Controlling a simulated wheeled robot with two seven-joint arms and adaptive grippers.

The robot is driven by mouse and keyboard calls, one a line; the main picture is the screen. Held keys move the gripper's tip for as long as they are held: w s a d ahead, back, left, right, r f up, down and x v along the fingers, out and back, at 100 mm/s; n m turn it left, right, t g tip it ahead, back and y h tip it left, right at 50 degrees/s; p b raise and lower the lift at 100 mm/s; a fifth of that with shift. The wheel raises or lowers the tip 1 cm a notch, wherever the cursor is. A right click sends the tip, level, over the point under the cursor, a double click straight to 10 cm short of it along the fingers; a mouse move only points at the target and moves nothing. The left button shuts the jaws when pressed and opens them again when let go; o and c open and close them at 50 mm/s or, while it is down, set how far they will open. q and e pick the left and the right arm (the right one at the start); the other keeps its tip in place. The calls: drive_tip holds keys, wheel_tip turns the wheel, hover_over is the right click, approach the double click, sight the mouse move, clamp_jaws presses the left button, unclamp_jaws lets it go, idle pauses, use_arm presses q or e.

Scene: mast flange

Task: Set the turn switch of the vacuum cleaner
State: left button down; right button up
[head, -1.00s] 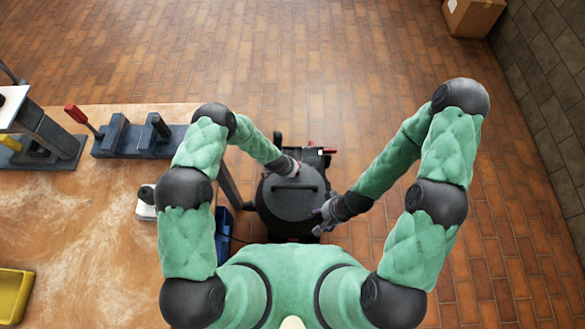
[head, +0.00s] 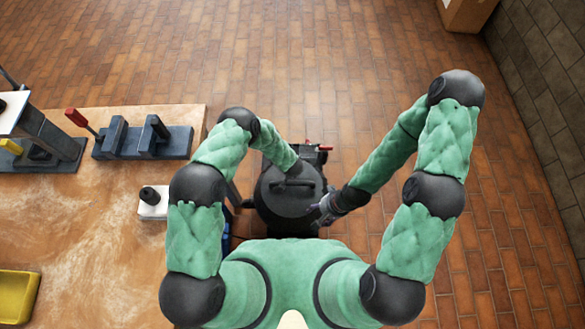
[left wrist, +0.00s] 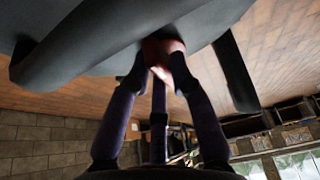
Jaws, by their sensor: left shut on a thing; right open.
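The vacuum cleaner (head: 278,212) is a dark, round-lidded drum standing on the floor in front of me, with a black handle on its lid. My left forearm reaches over its far side and hides the left gripper in the head view. In the left wrist view my left gripper (left wrist: 158,72) is shut on a red part (left wrist: 162,48), apparently the turn switch, under the grey body; the fingers partly cover it, so its setting cannot be read. My right gripper (head: 322,211) is open at the right side of the drum, close to its rim.
A workbench (head: 95,235) is on the left, with dark fixtures (head: 150,140), a white block with a black knob (head: 153,203) and a yellow bin (head: 15,298). A cardboard box (head: 467,14) is by the right wall. The tiled floor beyond the vacuum is clear.

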use_arm(q)
drive_tip(key=shift+w+d+n, duration=0.1)
drive_tip(key=shift+n, duration=0.2)
drive_tip(key=c, duration=1.1)
unclamp_jaws()
drive_tip(key=shift+f, duration=0.1)
drive_tip(key=v, duration=1.2)
drive_tip(key=shift+d, duration=0.15)
drive_tip(key=s+a+r+n+g+h, duration=0.1)
drive_tip(key=s+a+r+g+h, duration=0.1)
drive_tip(key=s+a, duration=0.3)
drive_tip(key=s+a+r+n+g+h, duration=0.1)
drive_tip(key=s+a, duration=0.4)
drive_tip(key=s, duration=0.9)
drive_tip(key=shift+a+r+g+h, duration=0.4)
drive_tip(key=shift+r+g, duration=0.2)
